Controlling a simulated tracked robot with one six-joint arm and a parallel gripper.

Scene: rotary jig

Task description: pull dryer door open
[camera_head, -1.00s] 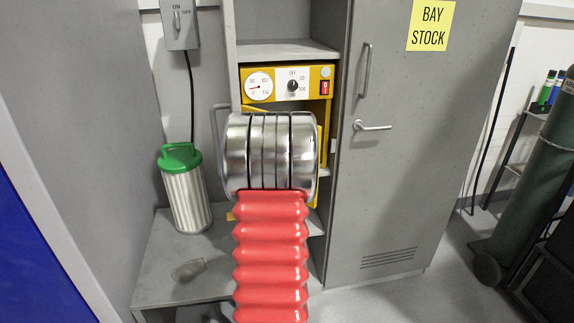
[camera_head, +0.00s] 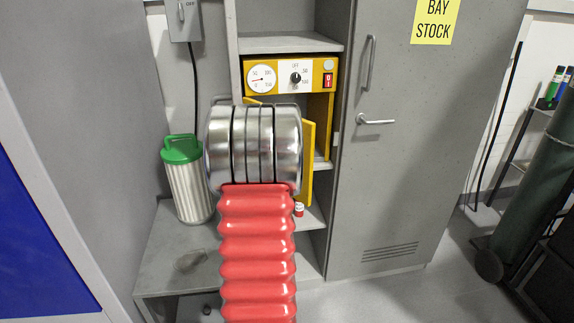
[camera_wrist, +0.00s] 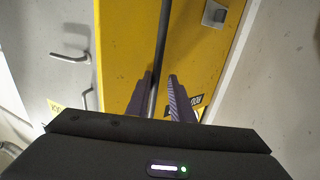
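The yellow dryer (camera_head: 313,70) stands in a grey shelf unit, with dials and a red switch on its front. Its yellow door (camera_head: 308,165) stands ajar, and its edge shows to the right of my wrist in the head view. In the wrist view the yellow door (camera_wrist: 125,50) carries a dark upright bar handle (camera_wrist: 162,35). My gripper (camera_wrist: 160,84) has one finger on each side of this bar and appears shut on it, though the contact is partly hidden. In the head view my silver wrist and red sleeve hide the gripper and most of the door.
A grey locker (camera_head: 400,170) with a lever handle stands close to the right. A green-lidded canister (camera_head: 188,185) stands on the grey bench (camera_head: 160,275) at left. A small red-and-white object (camera_head: 299,209) lies below the door. Open floor lies at front right.

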